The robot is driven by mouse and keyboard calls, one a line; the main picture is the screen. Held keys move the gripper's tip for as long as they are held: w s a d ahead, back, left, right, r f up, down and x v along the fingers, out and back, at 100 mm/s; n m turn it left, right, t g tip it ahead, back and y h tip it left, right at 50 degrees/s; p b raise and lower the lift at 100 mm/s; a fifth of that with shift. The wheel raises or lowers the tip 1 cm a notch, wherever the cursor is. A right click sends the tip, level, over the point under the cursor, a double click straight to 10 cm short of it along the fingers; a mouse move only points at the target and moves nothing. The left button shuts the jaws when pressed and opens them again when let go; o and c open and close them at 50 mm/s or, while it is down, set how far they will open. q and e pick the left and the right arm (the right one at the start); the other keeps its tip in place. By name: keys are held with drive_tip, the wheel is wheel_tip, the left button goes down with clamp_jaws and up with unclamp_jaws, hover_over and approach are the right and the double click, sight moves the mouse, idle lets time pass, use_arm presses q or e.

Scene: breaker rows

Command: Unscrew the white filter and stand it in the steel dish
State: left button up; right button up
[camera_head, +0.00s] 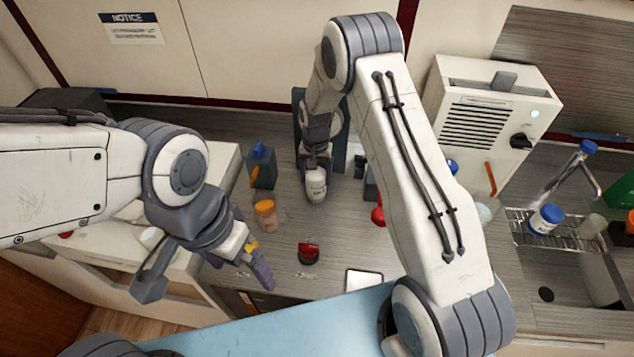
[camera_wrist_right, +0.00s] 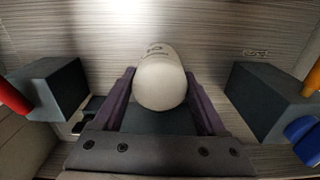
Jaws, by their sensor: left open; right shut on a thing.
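The white filter (camera_head: 316,190) is a rounded white cylinder with small dark print, below a dark upright panel (camera_head: 341,150) at the back of the counter. My right gripper (camera_head: 317,165) is shut on it, and its lower end shows below the jaws. In the right wrist view the filter (camera_wrist_right: 160,82) sits between both fingers. Its upper end is hidden, so I cannot tell whether it is still threaded in. A shallow pale square with a thin rim (camera_head: 363,281), possibly the steel dish, lies at the counter's front. My left gripper (camera_head: 207,278) is open and empty at the front left.
A red-and-black knob-like thing (camera_head: 308,253) and an orange-lidded jar (camera_head: 265,213) stand on the counter. A dark block with a blue top (camera_head: 263,168) is left of the filter. A white machine (camera_head: 485,115) and sink rack (camera_head: 555,232) are right.

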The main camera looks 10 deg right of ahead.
drive_tip(key=n, duration=0.4)
drive_tip(key=shift+n, duration=0.4)
drive_tip(key=n, duration=0.5)
drive_tip(key=o, duration=1.2)
